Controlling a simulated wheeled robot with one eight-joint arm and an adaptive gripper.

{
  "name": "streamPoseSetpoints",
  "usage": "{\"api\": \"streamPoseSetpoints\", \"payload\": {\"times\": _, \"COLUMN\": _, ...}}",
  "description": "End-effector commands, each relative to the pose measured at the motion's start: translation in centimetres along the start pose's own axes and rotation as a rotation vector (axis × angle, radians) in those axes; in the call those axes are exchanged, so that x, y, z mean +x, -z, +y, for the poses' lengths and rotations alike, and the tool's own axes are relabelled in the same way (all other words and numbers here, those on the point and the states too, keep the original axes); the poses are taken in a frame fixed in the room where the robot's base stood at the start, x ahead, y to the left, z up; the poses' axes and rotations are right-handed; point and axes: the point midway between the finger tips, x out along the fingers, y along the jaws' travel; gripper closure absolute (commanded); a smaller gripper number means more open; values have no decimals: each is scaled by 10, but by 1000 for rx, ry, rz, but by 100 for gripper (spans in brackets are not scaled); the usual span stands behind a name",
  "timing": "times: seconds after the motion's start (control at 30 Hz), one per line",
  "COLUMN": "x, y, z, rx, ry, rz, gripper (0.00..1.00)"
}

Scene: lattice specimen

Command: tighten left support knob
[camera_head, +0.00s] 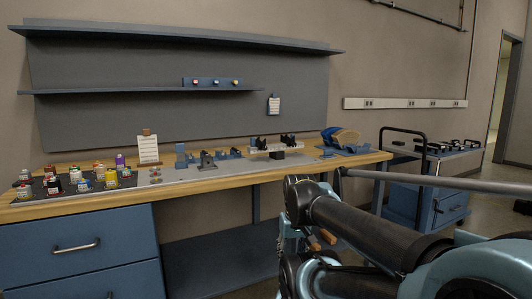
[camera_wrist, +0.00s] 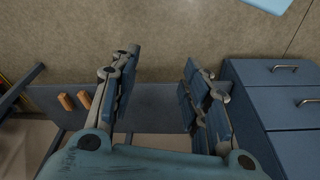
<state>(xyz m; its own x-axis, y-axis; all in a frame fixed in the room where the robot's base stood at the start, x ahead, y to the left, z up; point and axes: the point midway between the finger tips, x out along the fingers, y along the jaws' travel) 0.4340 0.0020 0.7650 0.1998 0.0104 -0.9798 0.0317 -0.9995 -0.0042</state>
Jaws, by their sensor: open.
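A fixture stands on the grey strip of the workbench in the head view, with a pale bar (camera_head: 268,147) and dark supports at its left (camera_head: 258,142) and right (camera_head: 288,140). The left support knob is too small to make out. My gripper shows in the wrist view (camera_wrist: 158,85), with its two fingers wide apart and nothing between them. It is low in front of the bench, apart from the fixture. In the head view my arm hides most of it. No fixture part shows in the wrist view.
The wooden workbench (camera_head: 225,184) has blue drawers (camera_head: 70,240) at left. Several small bottles stand on a dark tray (camera_head: 45,192). A blue cart (camera_head: 415,190) is at right.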

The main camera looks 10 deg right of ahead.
Motion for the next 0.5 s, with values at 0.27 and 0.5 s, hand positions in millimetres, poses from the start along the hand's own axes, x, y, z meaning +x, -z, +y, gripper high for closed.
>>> {"api": "streamPoseSetpoints", "payload": {"times": 0.27, "x": -12, "y": 63, "z": -34, "rx": -136, "ry": 186, "rz": 134, "gripper": 57}}
{"api": "streamPoseSetpoints", "payload": {"times": 0.5, "x": -37, "y": 155, "z": -62, "rx": -284, "ry": 359, "rz": 388, "gripper": 57}}
